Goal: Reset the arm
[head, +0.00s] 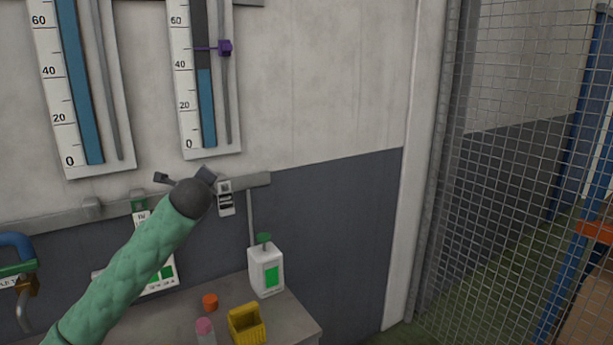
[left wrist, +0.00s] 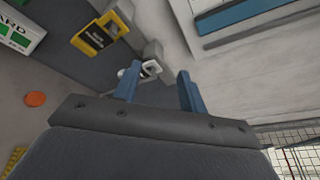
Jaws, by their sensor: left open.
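My left arm (head: 125,265), in a green quilted sleeve, reaches up from the lower left in the head view. Its gripper (head: 185,178) is in front of the wall, just below the right-hand gauge. In the left wrist view the two blue fingers (left wrist: 158,86) are spread apart with nothing between them. A small white and black tag (head: 225,197) hangs from the wall rail beside the gripper. A white hooked piece (left wrist: 150,68) appears beyond the finger gap in the left wrist view. My right gripper is not in view.
Two gauges (head: 120,135) with blue columns hang on the wall; the right one (head: 229,140) has a purple marker (head: 224,48). Below, a bench (head: 296,311) holds a white bottle (head: 256,270), a yellow basket (head: 235,324) and an orange cap (head: 210,302). Wire mesh (head: 500,170) stands right.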

